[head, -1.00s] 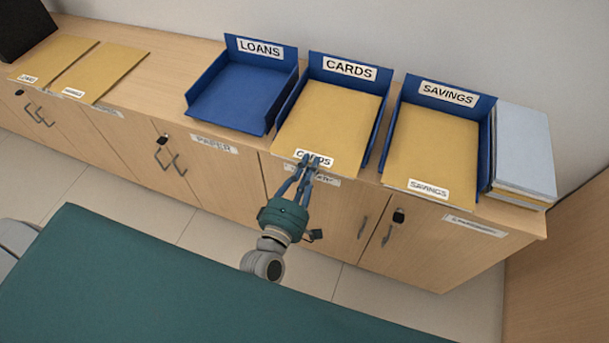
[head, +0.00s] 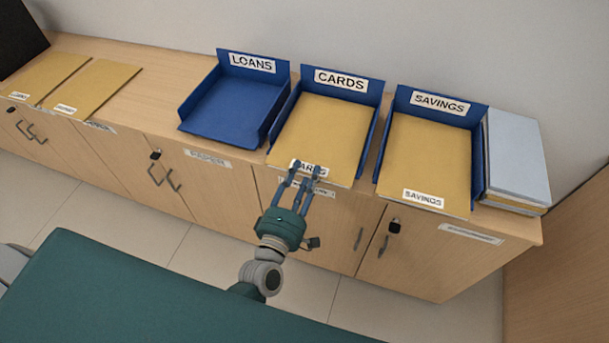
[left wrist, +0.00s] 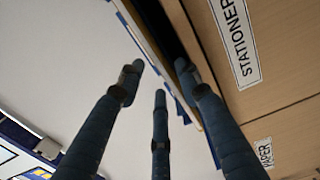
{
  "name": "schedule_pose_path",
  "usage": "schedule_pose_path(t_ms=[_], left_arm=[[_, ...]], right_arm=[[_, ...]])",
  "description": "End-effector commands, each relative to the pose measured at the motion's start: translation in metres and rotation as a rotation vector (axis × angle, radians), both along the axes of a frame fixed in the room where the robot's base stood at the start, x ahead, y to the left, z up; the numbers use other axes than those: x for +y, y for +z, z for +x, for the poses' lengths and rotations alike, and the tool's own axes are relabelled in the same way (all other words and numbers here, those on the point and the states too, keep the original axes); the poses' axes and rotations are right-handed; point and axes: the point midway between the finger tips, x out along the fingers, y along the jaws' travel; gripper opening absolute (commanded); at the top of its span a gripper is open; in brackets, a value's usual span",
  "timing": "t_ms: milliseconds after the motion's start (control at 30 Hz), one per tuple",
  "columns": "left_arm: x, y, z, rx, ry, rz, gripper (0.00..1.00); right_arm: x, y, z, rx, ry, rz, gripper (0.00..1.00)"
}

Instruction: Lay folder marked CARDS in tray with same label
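The folder labelled CARDS (head: 322,135) lies flat in the blue tray labelled CARDS (head: 342,80), its front edge sticking out past the tray's open front. My left gripper (head: 305,172) is at that front edge, in front of the folder's label, and partly hides the lettering. Its blue fingers are spread apart. In the left wrist view the fingers (left wrist: 160,80) stand apart with nothing clearly held between them. My right gripper is not in view.
The LOANS tray (head: 225,105) on the left is empty. The SAVINGS tray (head: 440,101) on the right holds a SAVINGS folder (head: 428,165). A stack of pale folders (head: 517,155) stands at the right end. Two tan folders (head: 95,88) (head: 42,78) lie at the far left.

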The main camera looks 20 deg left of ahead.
Motion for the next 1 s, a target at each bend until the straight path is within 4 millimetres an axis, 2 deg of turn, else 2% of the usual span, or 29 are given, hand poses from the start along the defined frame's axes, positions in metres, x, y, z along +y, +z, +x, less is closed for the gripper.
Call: schedule_pose_path(t_ms=[233, 333, 800, 1000], left_arm=[[0.000, -0.002, -0.002, 0.004, -0.001, 0.000, 0.34], [0.000, -0.002, -0.010, 0.004, -0.001, 0.001, 0.34], [0.004, -0.002, -0.101, 0.004, -0.002, 0.001, 0.34], [0.005, -0.001, -0.118, 0.000, 0.000, 0.000, 0.34]], right_arm=[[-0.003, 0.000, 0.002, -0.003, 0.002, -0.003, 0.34], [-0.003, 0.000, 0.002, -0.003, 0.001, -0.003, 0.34], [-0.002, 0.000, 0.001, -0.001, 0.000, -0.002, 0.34], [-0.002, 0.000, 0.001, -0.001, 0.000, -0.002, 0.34]])
